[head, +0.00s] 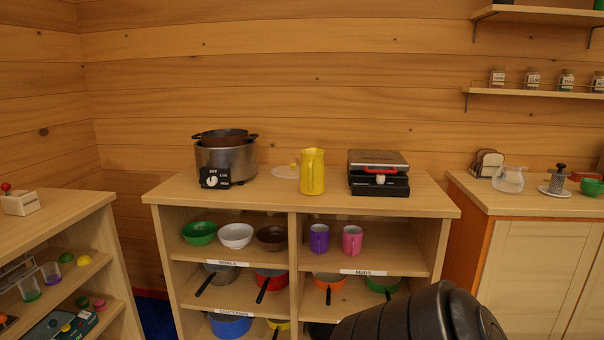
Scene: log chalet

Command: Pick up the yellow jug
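The yellow jug (312,173) stands upright on top of the wooden shelf unit (247,198), near the middle, with its handle turned to the left. A dark rounded part of my arm shows at the bottom right, in front of the shelf unit and well below the jug. Neither gripper's fingers are in view. Nothing is touching the jug.
A slow cooker (226,160) with a brown pot on it stands left of the jug, and a white lid (285,172) lies close by. A black appliance (378,174) stands close on the right. Bowls, mugs and pans fill the shelves below. The front strip of the top is clear.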

